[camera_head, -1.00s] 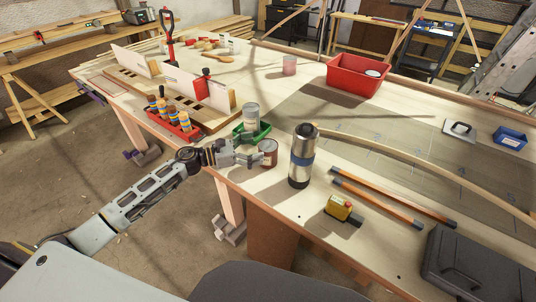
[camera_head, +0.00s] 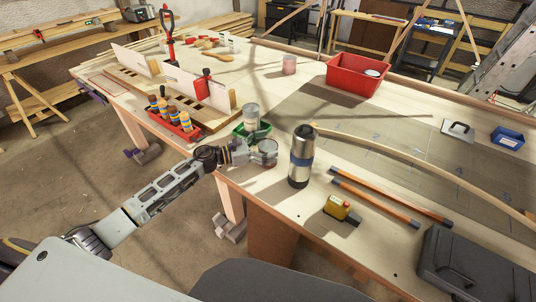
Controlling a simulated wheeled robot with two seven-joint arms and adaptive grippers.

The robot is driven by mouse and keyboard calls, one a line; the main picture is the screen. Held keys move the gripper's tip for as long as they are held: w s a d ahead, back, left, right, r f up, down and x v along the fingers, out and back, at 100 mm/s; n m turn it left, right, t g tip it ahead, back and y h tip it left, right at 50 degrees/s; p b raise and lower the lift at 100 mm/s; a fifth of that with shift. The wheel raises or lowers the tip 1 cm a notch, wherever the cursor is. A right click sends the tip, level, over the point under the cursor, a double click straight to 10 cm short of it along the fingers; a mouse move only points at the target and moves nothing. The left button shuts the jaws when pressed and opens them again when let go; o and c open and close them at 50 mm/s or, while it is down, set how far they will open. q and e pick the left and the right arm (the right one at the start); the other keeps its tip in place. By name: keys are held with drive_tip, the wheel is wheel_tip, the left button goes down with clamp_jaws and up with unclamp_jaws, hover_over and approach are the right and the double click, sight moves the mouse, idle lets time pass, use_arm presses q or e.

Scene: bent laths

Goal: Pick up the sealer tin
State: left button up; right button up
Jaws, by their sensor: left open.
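A small tin (camera_head: 267,146) with a grey top and a dark reddish side stands near the front edge of the workbench; no label can be read, so I cannot tell for sure that it is the sealer tin. My left gripper (camera_head: 262,153) is open at this tin, its fingers overlapping the tin's lower part and hiding much of it. I cannot tell whether they touch it. Another grey tin (camera_head: 251,115) stands in a green tray (camera_head: 240,132) just behind. My right gripper is not in view.
A red rack of chisels (camera_head: 187,133) is to the left. A yellow device (camera_head: 337,207), dark rods and a bent lath (camera_head: 400,155) lie further right. A red bin (camera_head: 355,77) stands behind.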

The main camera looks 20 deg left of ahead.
use_arm(q)
drive_tip(key=c, duration=1.4)
drive_tip(key=shift+o, duration=0.2)
drive_tip(key=shift+r, duration=0.1)
drive_tip(key=shift+r, duration=4.95)
